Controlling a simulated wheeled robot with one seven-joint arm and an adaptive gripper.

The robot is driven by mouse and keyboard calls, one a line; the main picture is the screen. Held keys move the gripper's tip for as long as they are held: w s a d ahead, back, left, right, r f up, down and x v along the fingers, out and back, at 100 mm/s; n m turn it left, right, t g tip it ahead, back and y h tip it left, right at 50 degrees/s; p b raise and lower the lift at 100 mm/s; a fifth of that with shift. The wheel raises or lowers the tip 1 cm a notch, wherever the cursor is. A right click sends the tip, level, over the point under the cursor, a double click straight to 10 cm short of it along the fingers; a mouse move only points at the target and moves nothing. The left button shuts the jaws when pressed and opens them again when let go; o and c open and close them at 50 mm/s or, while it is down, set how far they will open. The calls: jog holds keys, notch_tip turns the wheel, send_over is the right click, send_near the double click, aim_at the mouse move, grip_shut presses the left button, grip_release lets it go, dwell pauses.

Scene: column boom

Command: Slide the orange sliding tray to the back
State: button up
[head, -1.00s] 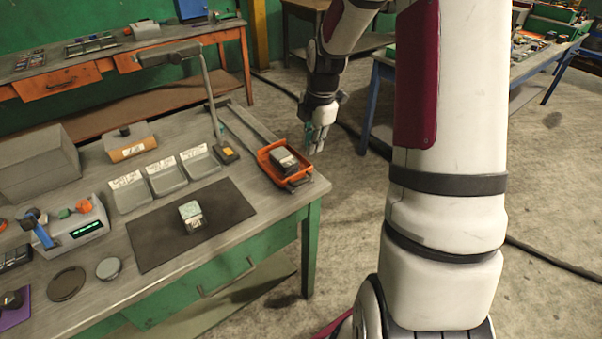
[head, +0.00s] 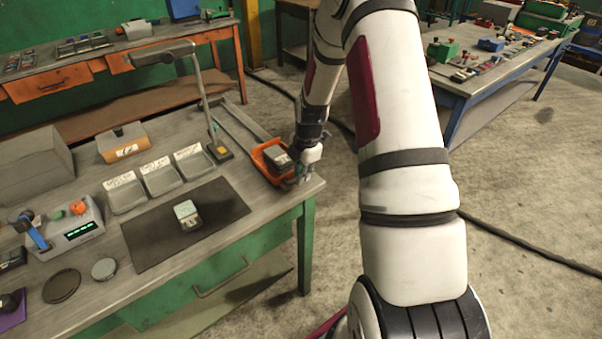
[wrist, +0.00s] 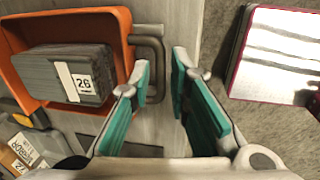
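The orange sliding tray (head: 261,166) sits near the bench's front right corner, at the near end of two rails (head: 238,127). It also shows at the upper left of the wrist view (wrist: 122,22). A dark grey box labelled 26 (wrist: 70,78) lies in it. The tray's grey handle (wrist: 157,48) sticks out from its near end. My gripper (wrist: 162,82) is open, low at this end of the tray. In the wrist view the handle bar appears between its teal-padded fingers, nearer the left one. Contact cannot be told.
A lamp (head: 207,100) stands left of the rails. The rails behind the tray look clear.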

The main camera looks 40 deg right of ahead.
jog(key=shift+f, duration=0.2)
grip_shut()
jog(key=shift+w, duration=0.15)
